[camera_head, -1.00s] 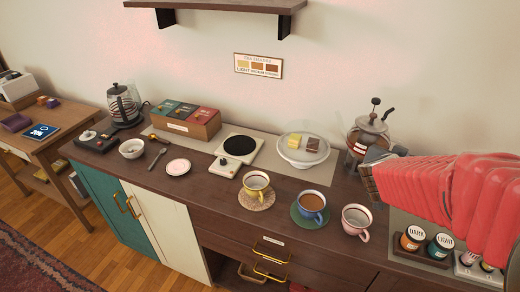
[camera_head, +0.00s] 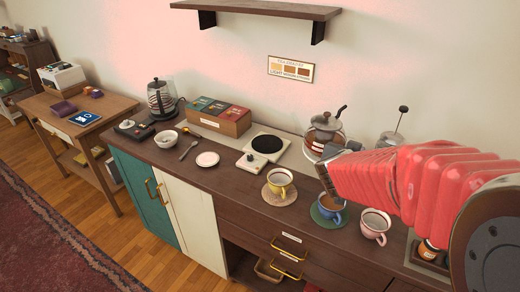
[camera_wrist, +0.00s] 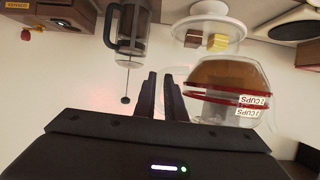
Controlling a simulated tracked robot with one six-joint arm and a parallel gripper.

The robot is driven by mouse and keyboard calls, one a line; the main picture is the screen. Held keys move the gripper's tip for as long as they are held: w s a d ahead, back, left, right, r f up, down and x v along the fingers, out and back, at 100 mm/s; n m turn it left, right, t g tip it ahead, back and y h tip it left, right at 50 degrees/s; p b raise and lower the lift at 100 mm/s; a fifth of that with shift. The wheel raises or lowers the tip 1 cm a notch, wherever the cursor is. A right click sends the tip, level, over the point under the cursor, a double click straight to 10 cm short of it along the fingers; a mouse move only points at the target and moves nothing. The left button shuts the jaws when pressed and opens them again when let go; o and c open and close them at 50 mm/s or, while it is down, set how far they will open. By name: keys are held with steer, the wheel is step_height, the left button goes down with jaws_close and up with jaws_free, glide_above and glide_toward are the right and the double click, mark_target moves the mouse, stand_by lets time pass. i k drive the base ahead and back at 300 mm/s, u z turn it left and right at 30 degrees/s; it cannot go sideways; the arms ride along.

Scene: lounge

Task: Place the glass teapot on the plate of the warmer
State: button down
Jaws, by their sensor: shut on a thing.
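The glass teapot (camera_head: 322,138), with brown tea and a dark lid, is held by its handle side in my gripper (camera_head: 345,152). In the wrist view the teapot (camera_wrist: 225,75) shows its red bands and cup labels right of my gripper (camera_wrist: 163,95). The fingers are shut on its clear handle, which is hard to make out. The teapot appears raised above the counter. The warmer (camera_head: 253,160) is a cream box with a round black plate (camera_head: 267,144), left of the teapot and apart from it. The plate is bare. The warmer also shows in the wrist view (camera_wrist: 287,32).
A white cake stand (camera_wrist: 208,27) with yellow and brown cubes is close to the teapot. A French press (camera_wrist: 128,30) stands beyond. Yellow (camera_head: 279,182), blue (camera_head: 329,207) and pink (camera_head: 375,224) cups line the front; a tea box (camera_head: 218,118) is left of the warmer.

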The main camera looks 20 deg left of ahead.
mark_target(268, 142)
steer(key=u, duration=0.2)
steer(key=i, duration=0.3)
steer(key=u, duration=2.3)
steer(key=i, duration=1.4)
steer(key=z, duration=0.1)
